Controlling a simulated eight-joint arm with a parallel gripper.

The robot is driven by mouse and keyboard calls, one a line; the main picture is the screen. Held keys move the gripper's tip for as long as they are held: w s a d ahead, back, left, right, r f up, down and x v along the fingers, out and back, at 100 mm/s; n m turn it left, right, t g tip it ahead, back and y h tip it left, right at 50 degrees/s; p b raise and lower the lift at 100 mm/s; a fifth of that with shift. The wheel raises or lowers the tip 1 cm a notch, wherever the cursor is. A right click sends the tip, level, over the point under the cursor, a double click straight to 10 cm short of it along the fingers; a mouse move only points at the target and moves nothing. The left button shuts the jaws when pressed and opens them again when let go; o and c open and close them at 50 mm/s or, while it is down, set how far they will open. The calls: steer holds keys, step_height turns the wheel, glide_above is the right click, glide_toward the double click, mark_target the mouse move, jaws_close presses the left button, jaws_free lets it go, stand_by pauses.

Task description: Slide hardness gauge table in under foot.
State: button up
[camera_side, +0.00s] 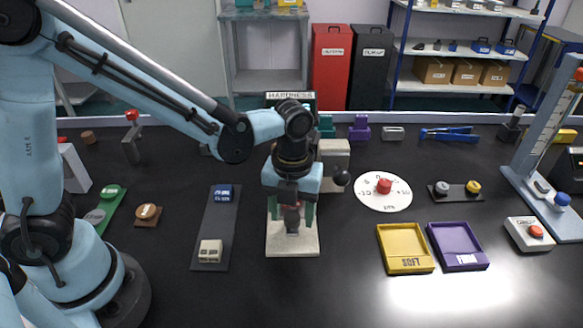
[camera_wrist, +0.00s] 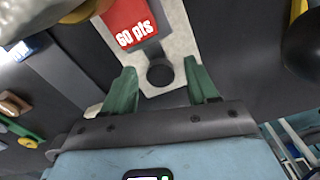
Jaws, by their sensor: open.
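The hardness gauge (camera_side: 290,97) stands at the back centre, its "HARDNESS" sign partly behind my arm. Its pale base (camera_side: 292,246) reaches forward under my gripper. My gripper (camera_side: 292,222) points down over this base, open. In the wrist view its two green fingers (camera_wrist: 162,90) stand apart, either side of a dark round knob (camera_wrist: 160,73). A dark strip joins the knob to a red block (camera_wrist: 130,24) marked "60 pts". Whether the fingers touch the knob cannot be told. The foot is not clearly visible, and the sliding table cannot be told apart from the base.
A grey block (camera_side: 334,168) with a black ball (camera_side: 341,177) stands close right of my gripper. A dark strip base (camera_side: 212,232) lies to the left. A white dial (camera_side: 383,199), a yellow tray (camera_side: 382,240) and a purple tray (camera_side: 433,238) lie to the right.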

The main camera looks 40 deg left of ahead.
jaws_close()
steer(key=shift+w+a, duration=1.45)
jaws_free()
steer(key=shift+s, duration=0.1)
steer(key=shift+d, duration=0.1)
step_height(320, 180, up, 12)
